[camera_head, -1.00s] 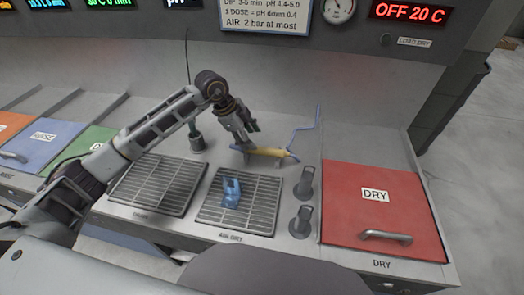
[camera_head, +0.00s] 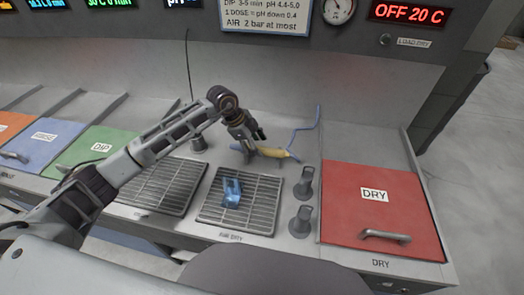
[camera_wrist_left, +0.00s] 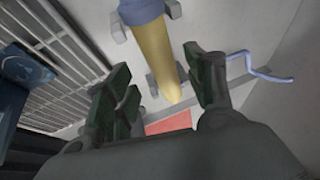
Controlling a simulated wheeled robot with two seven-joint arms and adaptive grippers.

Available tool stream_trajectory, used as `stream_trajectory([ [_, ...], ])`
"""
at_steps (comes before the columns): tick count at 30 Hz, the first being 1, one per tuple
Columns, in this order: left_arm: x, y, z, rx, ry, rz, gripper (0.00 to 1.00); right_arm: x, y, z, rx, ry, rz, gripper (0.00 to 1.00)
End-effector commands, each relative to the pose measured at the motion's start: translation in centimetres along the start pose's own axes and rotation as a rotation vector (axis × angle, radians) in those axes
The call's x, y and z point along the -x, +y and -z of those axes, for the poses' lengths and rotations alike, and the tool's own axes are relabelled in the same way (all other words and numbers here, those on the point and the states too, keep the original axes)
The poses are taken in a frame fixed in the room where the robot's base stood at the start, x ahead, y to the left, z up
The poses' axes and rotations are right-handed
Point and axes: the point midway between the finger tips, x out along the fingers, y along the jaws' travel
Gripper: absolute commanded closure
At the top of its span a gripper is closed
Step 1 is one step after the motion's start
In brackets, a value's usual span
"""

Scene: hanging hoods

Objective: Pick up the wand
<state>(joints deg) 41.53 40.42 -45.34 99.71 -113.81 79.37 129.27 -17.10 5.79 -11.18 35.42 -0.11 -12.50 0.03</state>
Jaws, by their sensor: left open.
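The wand is a yellow rod (camera_head: 274,153) with a blue hose, lying near the back of the counter behind the air dry grate. In the left wrist view its yellow body (camera_wrist_left: 154,50) and blue end (camera_wrist_left: 140,11) run between my fingers' sides, apart from them. My left gripper (camera_head: 252,146) is just above the wand and hides part of it. My right gripper is not in view.
A blue object (camera_head: 231,190) lies on the air dry grate (camera_head: 257,215). Two grey upright holders (camera_head: 303,185) stand between this grate and the red DRY lid (camera_head: 350,215). Another grate (camera_head: 158,190) is to the left. The back wall with panels rises behind.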

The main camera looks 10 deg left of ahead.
Motion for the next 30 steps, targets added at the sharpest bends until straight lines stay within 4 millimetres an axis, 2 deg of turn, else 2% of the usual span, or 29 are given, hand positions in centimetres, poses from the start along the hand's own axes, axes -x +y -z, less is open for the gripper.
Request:
stream_trajectory([
  [6, -2.4, -0.2, -0.1, 0.002, 0.001, -0.001, 0.45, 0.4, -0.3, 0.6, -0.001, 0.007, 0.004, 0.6],
  [10, -3.2, -0.3, -0.2, 0.002, 0.0, -0.001, 0.45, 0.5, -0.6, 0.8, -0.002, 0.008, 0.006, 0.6],
  [25, -3.5, -0.3, -0.2, 0.001, 0.0, 0.001, 0.45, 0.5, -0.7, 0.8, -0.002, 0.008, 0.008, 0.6],
  [30, -3.5, -0.3, -0.2, 0.001, 0.0, 0.001, 0.66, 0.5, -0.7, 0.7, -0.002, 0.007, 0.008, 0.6],
])
